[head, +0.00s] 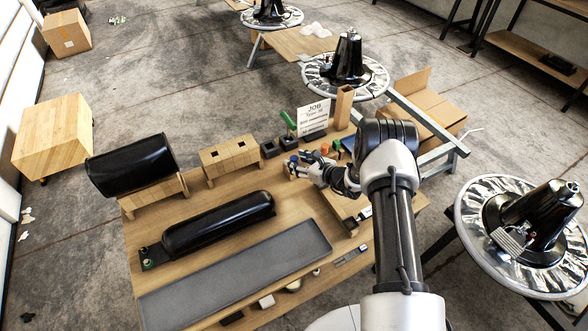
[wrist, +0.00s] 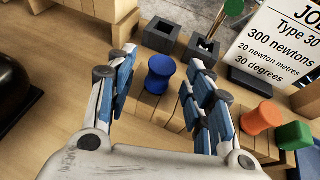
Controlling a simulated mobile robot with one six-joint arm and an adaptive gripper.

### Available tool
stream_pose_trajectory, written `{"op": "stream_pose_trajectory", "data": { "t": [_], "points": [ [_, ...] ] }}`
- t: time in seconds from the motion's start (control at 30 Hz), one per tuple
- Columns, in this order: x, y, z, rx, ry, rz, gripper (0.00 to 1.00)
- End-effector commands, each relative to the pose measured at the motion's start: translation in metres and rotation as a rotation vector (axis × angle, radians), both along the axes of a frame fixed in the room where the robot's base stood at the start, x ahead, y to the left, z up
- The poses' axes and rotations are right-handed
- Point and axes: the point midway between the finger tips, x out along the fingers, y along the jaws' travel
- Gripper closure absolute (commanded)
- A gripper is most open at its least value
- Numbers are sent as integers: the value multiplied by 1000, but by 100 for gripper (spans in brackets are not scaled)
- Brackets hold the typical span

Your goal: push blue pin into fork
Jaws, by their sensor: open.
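The blue pin (wrist: 160,73) is a short spool shape with a wider top. It stands upright at the edge of a slotted wooden block (wrist: 172,112). In the head view the blue pin (head: 293,159) shows as a small blue spot beside my gripper (head: 299,167). In the wrist view my gripper (wrist: 158,75) is open, with a blue-padded finger on either side of the pin and visible gaps. I cannot tell which part is the fork. Two dark grey notched blocks (wrist: 160,36) (wrist: 202,51) stand just beyond the pin.
An orange pin (wrist: 262,118) and a green pin (wrist: 293,135) stand to the right. A job sign (wrist: 285,45) stands behind them. A long black padded piece (head: 218,223) and a grey mat (head: 240,272) lie on the wooden table (head: 200,208).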

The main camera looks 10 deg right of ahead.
Motion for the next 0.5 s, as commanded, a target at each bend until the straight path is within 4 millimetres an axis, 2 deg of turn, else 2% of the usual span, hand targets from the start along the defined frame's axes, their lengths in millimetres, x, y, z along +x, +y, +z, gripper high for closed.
{"op": "stream_pose_trajectory", "data": {
  "t": [0.27,0.5],
  "points": [
    [3,1,-1,0,0,-1,52],
    [3,1,-1,0,0,-1,68]
  ]
}}
